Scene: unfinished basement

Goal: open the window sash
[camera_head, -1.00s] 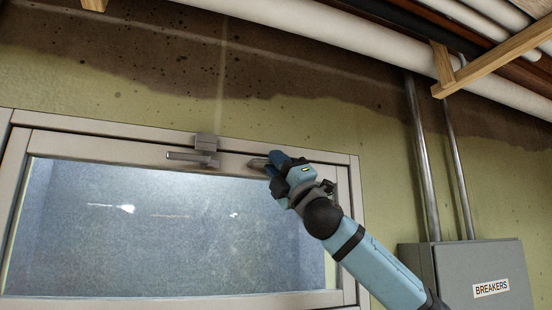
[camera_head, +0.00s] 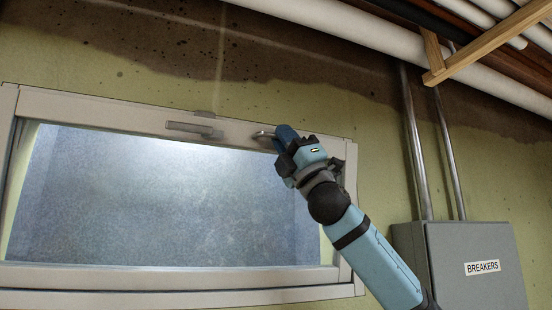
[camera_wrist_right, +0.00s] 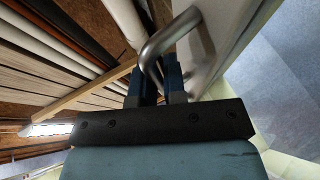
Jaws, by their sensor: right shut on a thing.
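The window sash (camera_head: 110,118) is a pale framed pane with bluish frosted glass (camera_head: 170,195), at the left of the head view. A grey latch lever (camera_head: 190,130) lies sideways on the top rail. My right gripper (camera_head: 278,136) is at the right part of that rail, shut on a bent metal pull handle (camera_head: 262,134). The handle (camera_wrist_right: 160,45) passes between the fingers (camera_wrist_right: 162,80) in the wrist view. My left gripper is out of view.
A grey breaker box (camera_head: 470,260) stands right of the window, with two metal conduits (camera_head: 416,150) rising from it. White pipes (camera_head: 360,40) and a wooden brace (camera_head: 485,42) run overhead. The wall between window and conduits is clear.

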